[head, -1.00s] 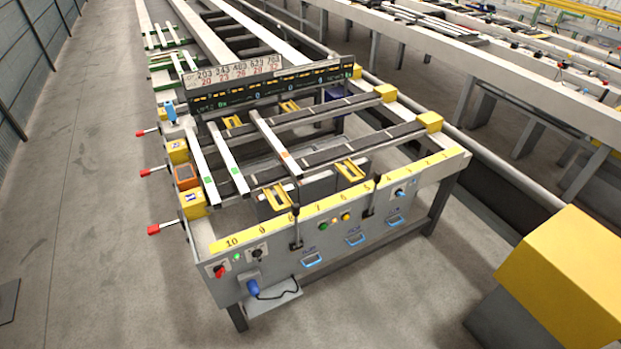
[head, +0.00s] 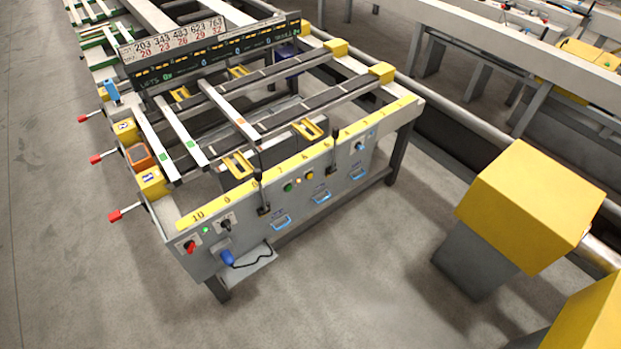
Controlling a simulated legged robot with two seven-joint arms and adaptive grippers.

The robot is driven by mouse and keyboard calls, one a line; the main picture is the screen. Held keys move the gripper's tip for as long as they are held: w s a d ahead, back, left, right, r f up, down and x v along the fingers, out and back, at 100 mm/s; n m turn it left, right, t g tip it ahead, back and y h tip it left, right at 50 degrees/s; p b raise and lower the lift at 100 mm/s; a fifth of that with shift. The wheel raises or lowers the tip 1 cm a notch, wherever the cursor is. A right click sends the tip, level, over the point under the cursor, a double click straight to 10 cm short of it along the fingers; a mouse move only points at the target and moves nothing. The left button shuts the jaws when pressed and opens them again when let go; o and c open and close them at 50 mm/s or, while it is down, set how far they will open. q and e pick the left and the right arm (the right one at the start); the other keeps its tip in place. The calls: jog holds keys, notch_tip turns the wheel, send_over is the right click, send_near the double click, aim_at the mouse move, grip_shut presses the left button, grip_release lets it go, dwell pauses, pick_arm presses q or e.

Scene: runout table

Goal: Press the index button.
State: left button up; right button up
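The runout table (head: 240,235) stands at the left centre of the head view, its grey front panel facing me. Mid-panel there is a green button (head: 288,187) and a yellow button (head: 309,175), with a small orange light between them. At the left end are a red switch (head: 190,246), a small green light (head: 206,230) and a black knob (head: 226,226). Another knob (head: 359,146) is near the right end. The labels are too small to read, so I cannot tell which one is the index button. Neither of my grippers is in view.
Yellow-topped blocks stand at right, the nearer full one (head: 530,205) on a grey post. Red-tipped levers (head: 128,214) stick out at the table's left side. A small shelf with a blue plug (head: 226,257) juts from the panel. Grey floor (head: 330,290) in front is clear.

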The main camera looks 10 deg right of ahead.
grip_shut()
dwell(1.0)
